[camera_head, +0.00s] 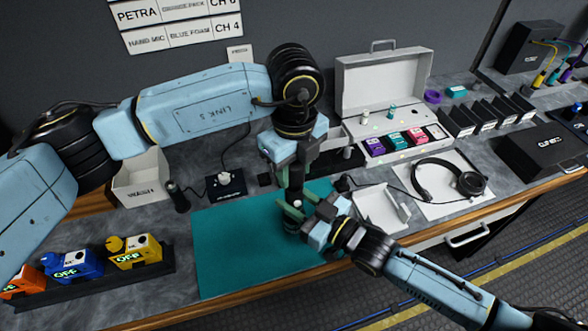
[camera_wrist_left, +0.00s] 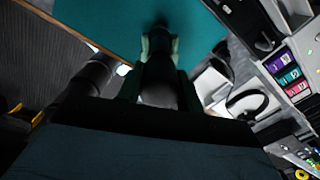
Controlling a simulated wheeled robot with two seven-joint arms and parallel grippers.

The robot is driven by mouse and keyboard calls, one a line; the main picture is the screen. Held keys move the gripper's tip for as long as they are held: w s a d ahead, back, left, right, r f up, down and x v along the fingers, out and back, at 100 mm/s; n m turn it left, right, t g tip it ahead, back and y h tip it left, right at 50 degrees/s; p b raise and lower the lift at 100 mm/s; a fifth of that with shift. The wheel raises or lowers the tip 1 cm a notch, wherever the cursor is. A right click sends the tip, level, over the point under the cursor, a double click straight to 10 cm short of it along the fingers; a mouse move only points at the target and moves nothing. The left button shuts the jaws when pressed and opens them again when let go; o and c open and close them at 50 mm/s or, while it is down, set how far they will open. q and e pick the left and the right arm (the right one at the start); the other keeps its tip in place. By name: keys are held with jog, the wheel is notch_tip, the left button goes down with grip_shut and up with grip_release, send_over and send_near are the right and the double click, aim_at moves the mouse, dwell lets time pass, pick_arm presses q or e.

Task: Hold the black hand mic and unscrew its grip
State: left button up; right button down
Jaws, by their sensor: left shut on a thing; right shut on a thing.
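The black hand mic (camera_head: 296,187) stands roughly upright above the teal mat (camera_head: 230,255). My left gripper (camera_head: 293,170) comes down from above and is shut on the mic's upper part. My right gripper (camera_head: 293,215) comes in from the lower right and is shut on the mic's lower part. The left wrist view looks down along the dark mic (camera_wrist_left: 158,80), with green fingers on both sides of it. The mic is mostly hidden by the grippers, so I cannot tell whether its grip has turned.
Behind the mat are a white box (camera_head: 141,178), another black mic (camera_head: 178,196) and an open grey case (camera_head: 384,85). At right are a white tray (camera_head: 372,212) and headphones (camera_head: 470,184). Coloured packs (camera_head: 76,265) sit at left. The mat's left part is clear.

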pick_arm(q)
jog(key=shift+r, duration=0.35)
jog(key=shift+r, duration=1.95)
pick_arm(e)
jog(key=c, duration=0.9)
grip_release()
jog(key=shift+o, duration=0.3)
jog(key=o, duration=0.8)
jog(key=shift+o, duration=0.2)
jog(key=shift+d, duration=0.1)
pick_arm(q)
jog(key=shift+r+p, duration=1.1)
jog(key=shift+p, duration=0.05)
jog(key=shift+r+p, duration=0.75)
jog(key=shift+r, duration=0.05)
pick_arm(e)
jog(key=v, duration=1.1)
